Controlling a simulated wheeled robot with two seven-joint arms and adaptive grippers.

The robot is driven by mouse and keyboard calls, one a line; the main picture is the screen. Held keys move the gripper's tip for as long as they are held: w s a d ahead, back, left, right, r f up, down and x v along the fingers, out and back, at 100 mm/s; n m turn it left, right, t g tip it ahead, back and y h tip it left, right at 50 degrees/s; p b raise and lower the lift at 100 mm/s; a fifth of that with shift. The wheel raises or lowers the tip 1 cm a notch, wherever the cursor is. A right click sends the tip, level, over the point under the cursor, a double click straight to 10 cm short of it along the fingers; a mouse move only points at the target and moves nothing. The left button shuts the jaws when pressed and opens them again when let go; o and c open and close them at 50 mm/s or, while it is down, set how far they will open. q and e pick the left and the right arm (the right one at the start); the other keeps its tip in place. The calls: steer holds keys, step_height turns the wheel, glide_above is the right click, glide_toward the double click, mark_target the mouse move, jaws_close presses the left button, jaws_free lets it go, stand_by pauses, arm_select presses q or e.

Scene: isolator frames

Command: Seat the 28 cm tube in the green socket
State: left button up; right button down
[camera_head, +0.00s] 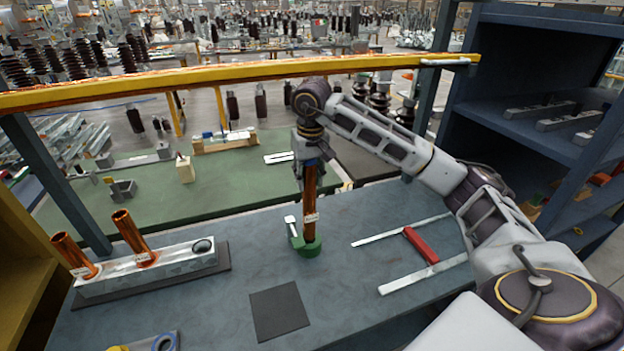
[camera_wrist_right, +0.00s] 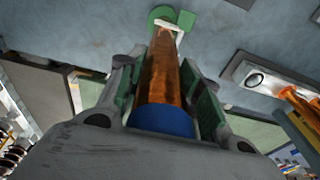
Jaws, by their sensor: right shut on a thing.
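A copper tube (camera_head: 309,195) with a white label stands close to upright in my right gripper (camera_head: 312,160). The right gripper is shut around the tube's upper end, near a blue band (camera_wrist_right: 162,121). The tube's lower end meets the green socket (camera_head: 312,250) on the grey-blue bench; how deep it sits cannot be told. In the right wrist view the tube (camera_wrist_right: 161,75) runs between the green finger pads towards the green socket (camera_wrist_right: 155,15). A light metal clamp-like part (camera_head: 291,226) stands beside the socket. My left gripper is not in view.
A metal rack (camera_head: 180,266) at left holds two copper tubes (camera_head: 131,233) and has one empty hole. A dark square pad (camera_head: 279,311) lies in front of the socket. A yellow rail (camera_head: 220,75) crosses behind.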

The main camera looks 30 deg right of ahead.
mark_target(308, 195)
steer(key=shift+w+d+r, duration=0.1)
steer(key=shift+w+r, duration=0.05)
steer(key=shift+w, duration=0.25)
steer(key=shift+f, duration=0.35)
arm_select(q)
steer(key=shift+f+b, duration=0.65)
steer(key=shift+b, duration=0.1)
arm_select(e)
steer(key=shift+f, duration=0.9)
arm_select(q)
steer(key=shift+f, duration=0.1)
arm_select(e)
steer(key=shift+f, duration=0.15)
steer(key=shift+f+b, duration=1.15)
steer(key=shift+f, duration=0.95)
steer(key=shift+f+b, duration=0.1)
steer(key=shift+b, duration=0.2)
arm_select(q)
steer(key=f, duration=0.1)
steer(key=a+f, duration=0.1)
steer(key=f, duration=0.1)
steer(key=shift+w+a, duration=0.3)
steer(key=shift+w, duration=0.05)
arm_select(e)
steer(key=c, duration=1)
jaws_free()
steer(key=shift+s+f, duration=0.1)
steer(key=shift+f, duration=0.05)
